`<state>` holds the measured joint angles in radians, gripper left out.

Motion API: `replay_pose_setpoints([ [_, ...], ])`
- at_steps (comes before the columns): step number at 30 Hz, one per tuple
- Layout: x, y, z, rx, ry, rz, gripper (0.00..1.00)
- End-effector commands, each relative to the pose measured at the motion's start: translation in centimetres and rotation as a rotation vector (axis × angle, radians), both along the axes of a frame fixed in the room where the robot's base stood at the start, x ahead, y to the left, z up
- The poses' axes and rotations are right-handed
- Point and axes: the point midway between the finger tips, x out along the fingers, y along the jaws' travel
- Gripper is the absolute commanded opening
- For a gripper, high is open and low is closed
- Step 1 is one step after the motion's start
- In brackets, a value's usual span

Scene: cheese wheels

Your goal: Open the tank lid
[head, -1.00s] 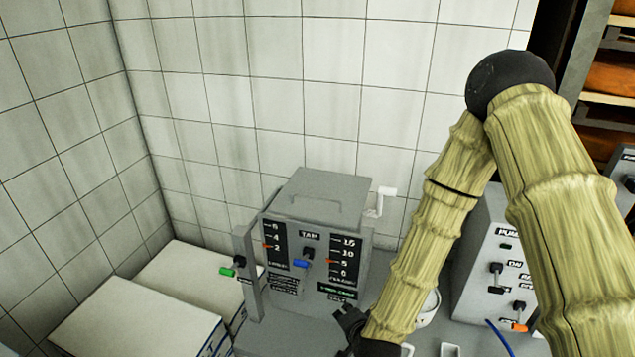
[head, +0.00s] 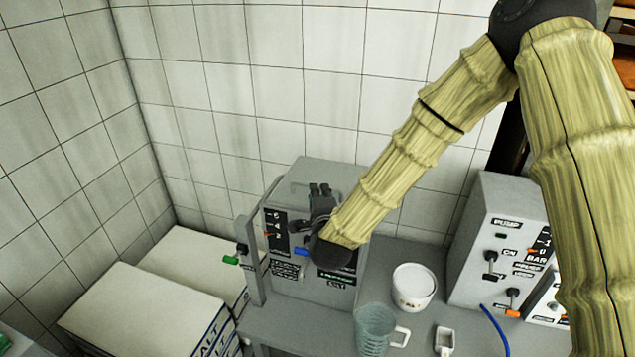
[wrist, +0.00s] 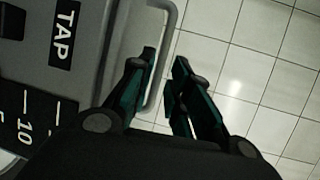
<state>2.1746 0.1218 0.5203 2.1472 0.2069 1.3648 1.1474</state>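The tank is a grey box (head: 345,288) with a TAP label, dark scales and a blue-handled tap on its front. Its grey lid (head: 335,170) lies flat and closed on top. The lid's bar handle (head: 292,188) is partly hidden by my gripper in the head view. My gripper (head: 320,188) is in front of the tank's upper front, fingers pointing up toward the lid. In the wrist view, my gripper's fingers (wrist: 165,58) are apart with a narrow gap. The pale handle (wrist: 172,15) shows behind and between them; contact cannot be told.
A pump box (head: 500,240) is farther right. White stacks (head: 140,310) lie left.

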Motion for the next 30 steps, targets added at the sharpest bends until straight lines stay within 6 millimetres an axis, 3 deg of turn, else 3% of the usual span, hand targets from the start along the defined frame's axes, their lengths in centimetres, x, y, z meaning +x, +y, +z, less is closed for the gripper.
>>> replay_pose_setpoints([
  [9, 4.0, 0.4, -0.6, -0.001, 0.001, 0.0, 0.19],
  [22, 4.8, 0.4, -0.9, -0.001, 0.0, 0.0, 0.19],
  [26, 4.8, 0.4, -0.9, -0.001, 0.0, 0.0, 0.0],
  [30, 4.8, 0.4, -0.9, -0.001, 0.001, 0.001, 0.0],
])
